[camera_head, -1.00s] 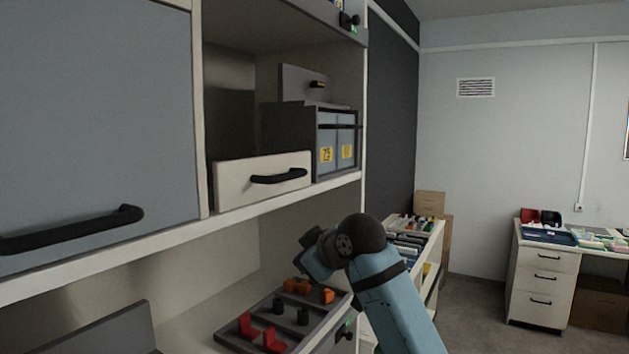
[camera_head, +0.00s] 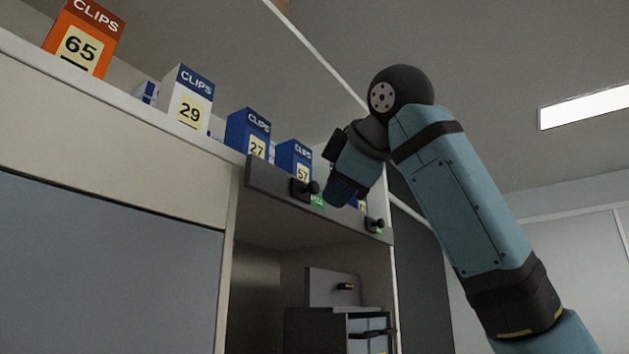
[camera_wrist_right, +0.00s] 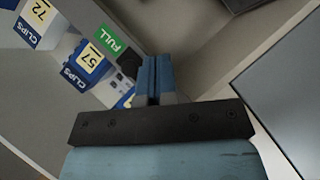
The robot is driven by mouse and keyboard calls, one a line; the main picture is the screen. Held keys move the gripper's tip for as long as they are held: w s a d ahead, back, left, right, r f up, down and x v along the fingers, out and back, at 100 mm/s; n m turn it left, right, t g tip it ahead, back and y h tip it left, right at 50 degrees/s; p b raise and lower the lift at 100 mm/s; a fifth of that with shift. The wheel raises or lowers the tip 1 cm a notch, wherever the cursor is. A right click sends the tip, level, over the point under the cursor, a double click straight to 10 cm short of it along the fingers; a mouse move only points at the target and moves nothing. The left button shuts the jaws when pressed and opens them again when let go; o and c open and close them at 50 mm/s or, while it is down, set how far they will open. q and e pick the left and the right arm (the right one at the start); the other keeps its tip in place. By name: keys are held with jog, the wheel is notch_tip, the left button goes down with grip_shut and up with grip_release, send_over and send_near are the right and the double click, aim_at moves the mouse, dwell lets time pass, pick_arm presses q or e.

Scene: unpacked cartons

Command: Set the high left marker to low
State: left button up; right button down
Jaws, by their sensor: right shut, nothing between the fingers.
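The high left marker (camera_head: 303,188) is a black knob on the grey rail (camera_head: 268,184) along the cabinet top. A green label (camera_head: 317,200) sits just right of it. In the right wrist view the label (camera_wrist_right: 108,40) reads FULL, with the dark knob (camera_wrist_right: 128,63) beside it. My right gripper (camera_head: 341,196) is to the right of the knob in the head view, partly covering the rail. Its fingers (camera_wrist_right: 152,75) are together and empty, close to the knob; contact cannot be told. My left gripper is not in view.
A second black knob (camera_head: 374,224) with a green label is farther right on the rail. Clips boxes stand above: orange 65 (camera_head: 84,38), white 29 (camera_head: 188,100), blue 27 (camera_head: 248,132) and 57 (camera_head: 294,158). Below is an open compartment with a grey drawer unit (camera_head: 318,325).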

jog(key=s+a+r+n, duration=0.1)
jog(key=s+r, duration=0.8)
jog(key=shift+a+r+n+t, duration=0.2)
jog(key=shift+r+n+t, duration=0.1)
jog(key=shift+r+t, duration=0.1)
jog(key=shift+w, duration=0.1)
